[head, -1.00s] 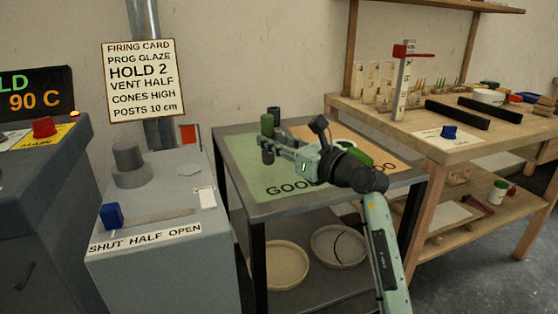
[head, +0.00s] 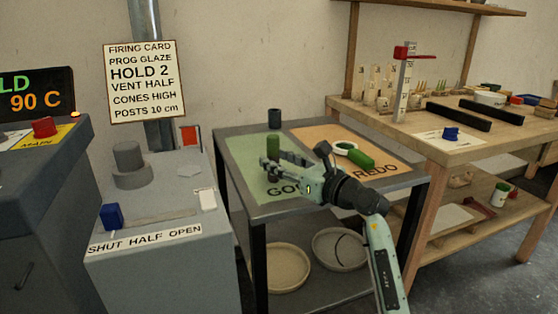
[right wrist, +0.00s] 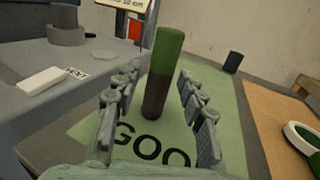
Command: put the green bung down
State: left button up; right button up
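The green bung (head: 273,146), a cylinder with a green top and a dark brown lower part, stands upright on the green GOOD half (head: 245,155) of the grey table. It also shows in the right wrist view (right wrist: 168,55), leaning slightly in the picture. My right gripper (head: 274,164) is low at the bung; in the right wrist view its fingers (right wrist: 155,110) are spread on either side, with a visible gap to the bung on both sides. The bung's foot appears to rest on the green surface, just beyond the GOOD lettering. My left gripper is not in view.
A dark cylinder (head: 275,118) stands at the back of the table. On the orange REDO half (head: 312,133) are a lying green cylinder (head: 360,159) and a green-and-white ring (head: 341,146). A grey cabinet (head: 165,250) is at left, a wooden bench (head: 470,150) at right.

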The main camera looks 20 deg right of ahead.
jog(key=shift+r, duration=0.15)
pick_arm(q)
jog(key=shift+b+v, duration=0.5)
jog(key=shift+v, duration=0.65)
pick_arm(e)
jog(key=v, duration=1.2)
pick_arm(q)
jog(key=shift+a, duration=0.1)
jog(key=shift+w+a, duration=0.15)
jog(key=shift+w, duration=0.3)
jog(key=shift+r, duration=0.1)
